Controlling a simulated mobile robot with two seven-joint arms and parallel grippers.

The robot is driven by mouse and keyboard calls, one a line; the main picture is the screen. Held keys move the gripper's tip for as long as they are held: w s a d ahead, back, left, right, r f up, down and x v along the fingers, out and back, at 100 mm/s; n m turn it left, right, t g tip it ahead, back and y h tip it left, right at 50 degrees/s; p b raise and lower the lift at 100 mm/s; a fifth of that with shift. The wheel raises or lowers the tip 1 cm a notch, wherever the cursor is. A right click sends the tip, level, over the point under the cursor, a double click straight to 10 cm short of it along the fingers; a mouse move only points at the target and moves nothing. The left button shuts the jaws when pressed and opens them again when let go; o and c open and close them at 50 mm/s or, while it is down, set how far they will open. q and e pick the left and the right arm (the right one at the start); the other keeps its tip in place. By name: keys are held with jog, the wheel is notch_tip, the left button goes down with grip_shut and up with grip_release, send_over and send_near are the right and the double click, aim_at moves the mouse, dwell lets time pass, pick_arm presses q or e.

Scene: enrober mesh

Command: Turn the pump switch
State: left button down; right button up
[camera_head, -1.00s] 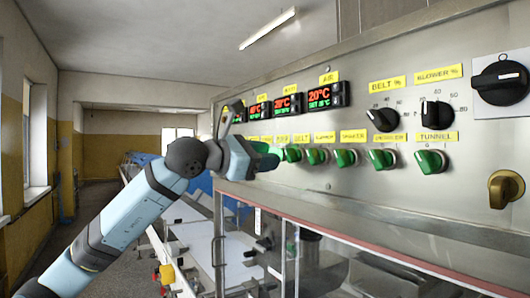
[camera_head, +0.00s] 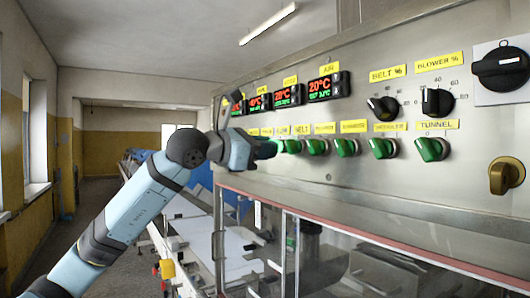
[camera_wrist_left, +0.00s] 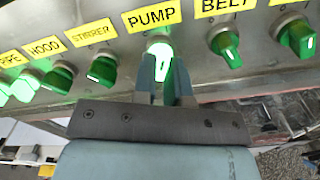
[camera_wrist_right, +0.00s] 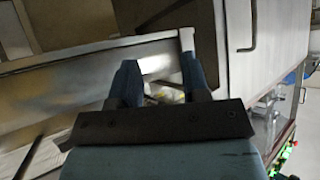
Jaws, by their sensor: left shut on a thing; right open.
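The pump switch (camera_wrist_left: 160,47) is a lit green knob under the yellow PUMP label (camera_wrist_left: 152,17) in the left wrist view. My left gripper (camera_wrist_left: 164,66) is shut on it, one finger on each side, and the fingers hide part of the knob. In the head view my left gripper (camera_head: 262,150) reaches the row of green switches from the left, and its wrist hides the switches there. My right gripper (camera_wrist_right: 158,75) shows only in the right wrist view. It is open, with nothing seen between its fingers.
The BELT switch (camera_wrist_left: 226,46) is just right of the pump switch, and the STIRRER switch (camera_wrist_left: 102,69) is to its left. Red displays (camera_head: 289,95) sit above the row. A clear-walled housing (camera_head: 330,262) lies below the panel. A metal frame (camera_wrist_right: 90,52) is near my right gripper.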

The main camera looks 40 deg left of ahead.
pick_arm(q)
jog(key=shift+d+n+b, duration=0.1)
jog(key=shift+n+b, duration=2)
jog(key=shift+n, duration=3.3)
pick_arm(e)
jog(key=shift+a+f, duration=0.15)
jog(key=shift+f, duration=1.4)
jog(key=shift+w+a+r, duration=0.1)
jog(key=shift+w, duration=0.1)
pick_arm(q)
jog(key=c, duration=1.2)
grip_release()
jog(key=shift+o, duration=0.2)
pick_arm(e)
jog(key=shift+w+r, duration=0.1)
jog(key=shift+w, duration=0.05)
pick_arm(q)
jog(key=shift+s, duration=0.15)
